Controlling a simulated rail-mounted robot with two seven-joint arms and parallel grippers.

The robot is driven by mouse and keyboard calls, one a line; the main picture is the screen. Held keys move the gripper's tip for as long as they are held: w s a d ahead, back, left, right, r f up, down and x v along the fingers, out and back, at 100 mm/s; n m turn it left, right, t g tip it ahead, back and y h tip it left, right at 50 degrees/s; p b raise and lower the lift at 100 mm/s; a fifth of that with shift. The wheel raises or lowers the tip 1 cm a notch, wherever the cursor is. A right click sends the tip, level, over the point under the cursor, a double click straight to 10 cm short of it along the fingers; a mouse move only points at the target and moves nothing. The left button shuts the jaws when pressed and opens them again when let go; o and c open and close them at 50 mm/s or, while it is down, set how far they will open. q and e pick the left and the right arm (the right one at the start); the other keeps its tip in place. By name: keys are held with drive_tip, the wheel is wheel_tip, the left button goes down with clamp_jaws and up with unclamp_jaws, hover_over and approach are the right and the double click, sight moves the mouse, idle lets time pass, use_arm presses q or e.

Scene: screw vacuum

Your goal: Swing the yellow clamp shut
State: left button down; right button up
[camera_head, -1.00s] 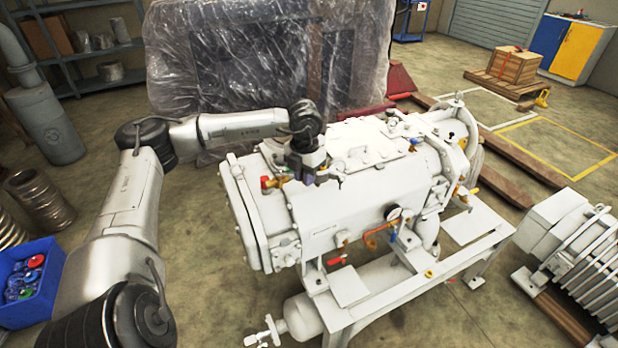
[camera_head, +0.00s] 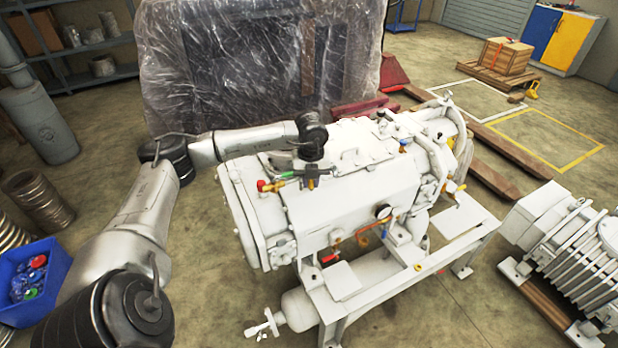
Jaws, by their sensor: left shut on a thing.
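A white screw vacuum pump (camera_head: 345,200) stands on a white frame in the middle. A small yellow fitting with a red cap, apparently the yellow clamp (camera_head: 278,186), is on the left part of its top. My left gripper (camera_head: 311,183) is over the pump top, just right of this yellow piece. It is shut on a small part there, which looks like part of the clamp; the jaws and arm hide most of the contact. My right gripper is not in view.
A gauge (camera_head: 384,212) and copper pipe are on the pump's front side. A blue bin (camera_head: 30,290) stands at the lower left. A plastic-wrapped block (camera_head: 250,70) is behind the pump. Another white finned machine (camera_head: 575,250) is at right.

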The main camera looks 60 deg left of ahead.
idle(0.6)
use_arm(q)
drive_tip(key=c, duration=1.1)
unclamp_jaws()
drive_tip(key=shift+o, duration=0.2)
wheel_tip(320, 180, up, 14)
drive_tip(key=p, duration=0.2)
drive_tip(key=shift+f, duration=0.1)
